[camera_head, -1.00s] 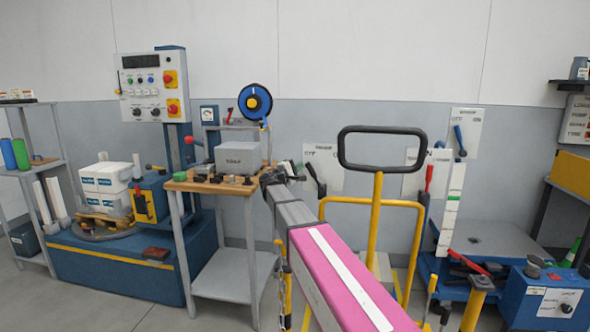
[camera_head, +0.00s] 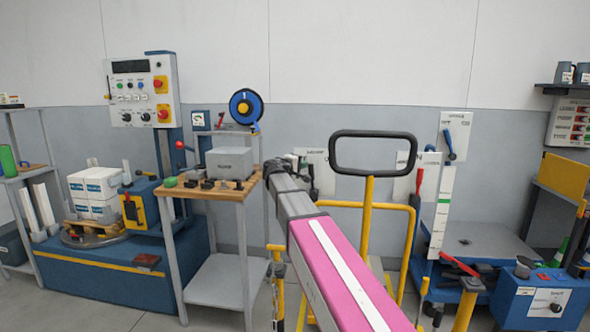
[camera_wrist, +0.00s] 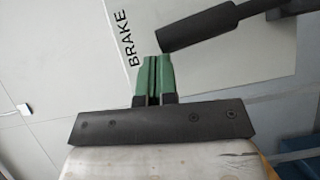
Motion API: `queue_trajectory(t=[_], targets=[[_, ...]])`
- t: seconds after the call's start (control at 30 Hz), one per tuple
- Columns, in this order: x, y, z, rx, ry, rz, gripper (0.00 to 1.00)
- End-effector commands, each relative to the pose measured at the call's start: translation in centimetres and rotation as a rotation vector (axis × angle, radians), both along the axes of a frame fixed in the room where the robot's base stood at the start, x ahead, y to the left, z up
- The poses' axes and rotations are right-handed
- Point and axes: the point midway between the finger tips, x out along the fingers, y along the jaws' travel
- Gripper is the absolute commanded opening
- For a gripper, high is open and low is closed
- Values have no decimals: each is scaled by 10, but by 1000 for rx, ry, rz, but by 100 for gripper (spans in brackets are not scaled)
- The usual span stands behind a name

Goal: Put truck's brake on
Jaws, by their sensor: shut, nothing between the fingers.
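A white wall panel (camera_head: 323,163) carries a black lever (camera_head: 311,174). In the wrist view the panel (camera_wrist: 205,68) reads BRAKE, and the thick black lever grip (camera_wrist: 200,28) runs from the centre to the upper right. My gripper (camera_wrist: 152,62) has green fingertips pressed together, with nothing between them. The tips are just below and left of the grip's rounded end, seemingly apart from it; the depth gap is unclear. In the head view my gripper (camera_head: 297,162) is small beside this panel. A yellow tubular frame with a black loop handle (camera_head: 372,134), possibly the truck, stands to the right.
Other wall panels carry a red lever (camera_head: 419,181) and a blue lever (camera_head: 449,146). A small workbench (camera_head: 222,192) with a grey box (camera_head: 229,163) stands left of my arm. A blue machine base (camera_head: 120,272) is further left. A blue control box (camera_head: 545,300) is at right.

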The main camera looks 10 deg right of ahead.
Motion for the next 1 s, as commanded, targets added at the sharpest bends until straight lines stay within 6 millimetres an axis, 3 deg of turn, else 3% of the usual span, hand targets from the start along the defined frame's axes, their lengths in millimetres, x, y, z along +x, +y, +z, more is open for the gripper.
queue_trajectory(t=[0.2, 0.6, 1.0], targets=[[-11, -31, 8, 198, -66, -1, 0], [-24, -73, 5, 497, -163, 0, 0], [-29, -91, -1, 510, -166, 0, 0]])
